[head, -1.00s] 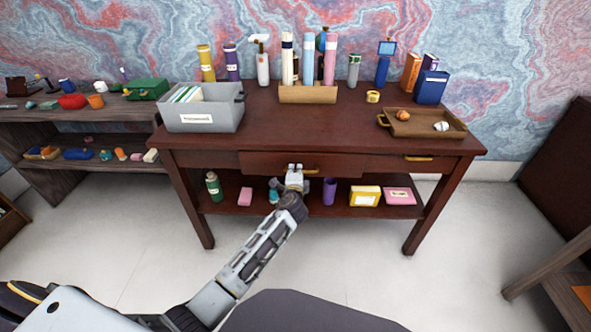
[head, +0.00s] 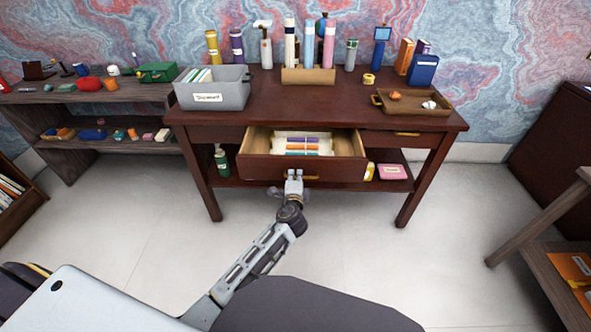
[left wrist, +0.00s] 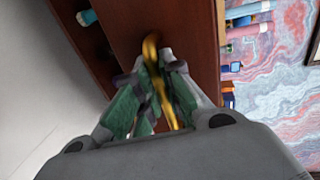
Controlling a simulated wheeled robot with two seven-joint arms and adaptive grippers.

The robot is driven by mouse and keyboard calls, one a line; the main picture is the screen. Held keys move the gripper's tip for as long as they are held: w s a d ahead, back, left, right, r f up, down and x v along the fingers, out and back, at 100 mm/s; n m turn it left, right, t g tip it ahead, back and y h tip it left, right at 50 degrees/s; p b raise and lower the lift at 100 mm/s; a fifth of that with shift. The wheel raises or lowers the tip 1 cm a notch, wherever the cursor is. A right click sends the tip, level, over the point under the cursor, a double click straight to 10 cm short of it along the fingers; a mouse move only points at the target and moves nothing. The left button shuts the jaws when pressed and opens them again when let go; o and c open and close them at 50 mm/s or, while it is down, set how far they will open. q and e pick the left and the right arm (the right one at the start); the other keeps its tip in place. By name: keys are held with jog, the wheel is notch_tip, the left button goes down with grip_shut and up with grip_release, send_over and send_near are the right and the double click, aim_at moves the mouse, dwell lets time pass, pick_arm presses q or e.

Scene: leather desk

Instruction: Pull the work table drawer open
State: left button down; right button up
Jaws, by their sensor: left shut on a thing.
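The dark brown work table (head: 310,100) stands against the wall. Its middle drawer (head: 262,167) is pulled well out toward me, and its light wood inside shows. Several packets or papers with coloured bands (head: 302,143) lie in it. My left gripper (head: 294,175) is at the drawer front, at the brass handle (head: 312,178). In the left wrist view, the fingers of my left gripper (left wrist: 160,95) are shut around the brass handle (left wrist: 150,48), against the brown drawer front (left wrist: 185,30). My right gripper is not in view.
On the table top are a grey bin (head: 212,92), a wooden tray (head: 400,109), bottles and boxes. A lower shelf under the table holds items, partly hidden by the drawer. A stool or side table (head: 545,215) stands at right. The floor in front is clear.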

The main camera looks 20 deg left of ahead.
pick_arm(q)
jog(key=f+v, duration=0.1)
jog(key=v, duration=0.5)
jog(key=shift+s+p, duration=0.3)
jog(key=shift+p, duration=0.05)
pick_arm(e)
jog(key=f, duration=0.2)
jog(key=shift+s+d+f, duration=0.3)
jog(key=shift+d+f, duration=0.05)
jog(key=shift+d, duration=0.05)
pick_arm(q)
jog(key=shift+d+f, duration=0.1)
jog(key=shift+f, duration=0.1)
jog(key=c, duration=1.5)
grip_release()
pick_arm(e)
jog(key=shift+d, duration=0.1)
pick_arm(q)
jog(key=shift+r, duration=0.15)
